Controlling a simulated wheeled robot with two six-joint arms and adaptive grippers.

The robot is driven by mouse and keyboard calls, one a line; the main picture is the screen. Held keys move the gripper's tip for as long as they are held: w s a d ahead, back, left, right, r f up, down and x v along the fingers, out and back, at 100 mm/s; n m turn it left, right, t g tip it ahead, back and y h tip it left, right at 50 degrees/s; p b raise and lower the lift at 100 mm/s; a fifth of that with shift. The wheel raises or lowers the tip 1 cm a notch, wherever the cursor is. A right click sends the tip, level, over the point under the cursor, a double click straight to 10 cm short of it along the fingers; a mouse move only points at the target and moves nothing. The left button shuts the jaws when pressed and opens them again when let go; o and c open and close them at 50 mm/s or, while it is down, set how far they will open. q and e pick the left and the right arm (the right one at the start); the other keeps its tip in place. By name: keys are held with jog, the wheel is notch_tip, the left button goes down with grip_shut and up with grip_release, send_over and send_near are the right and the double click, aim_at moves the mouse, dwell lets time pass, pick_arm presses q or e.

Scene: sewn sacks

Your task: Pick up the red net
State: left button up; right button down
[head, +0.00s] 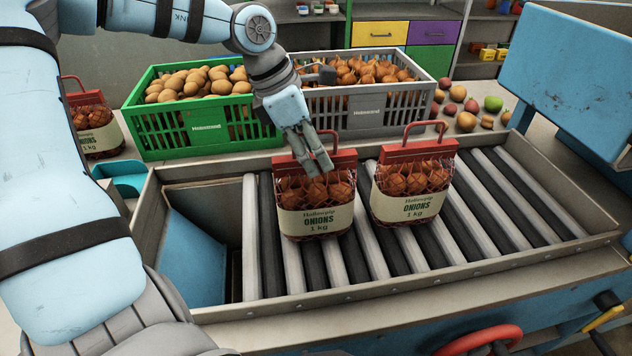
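Three red nets of onions with red tops, red handles and pale labels are in the head view. The middle net (315,219) stands upright on the rollers. The right net (411,207) stands beside it, slightly tilted. The left net (100,143) stands at the far left, apart from the rollers. My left gripper (318,170) points down at the middle net's red top, overlapping it and part of its handle. Its fingers look close together; whether they grip the top is unclear. My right gripper is not in view.
The roller tray (420,278) has raised metal sides and an opening at its left. A green crate (160,129) of potatoes and a grey crate (370,114) of onions stand behind it. A blue panel (570,75) rises at the right. The rollers right of the nets are clear.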

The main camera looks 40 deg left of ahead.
pick_arm(q)
jog(key=shift+s+r, duration=0.1)
jog(key=shift+s, duration=0.05)
jog(key=c, duration=0.3)
grip_shut()
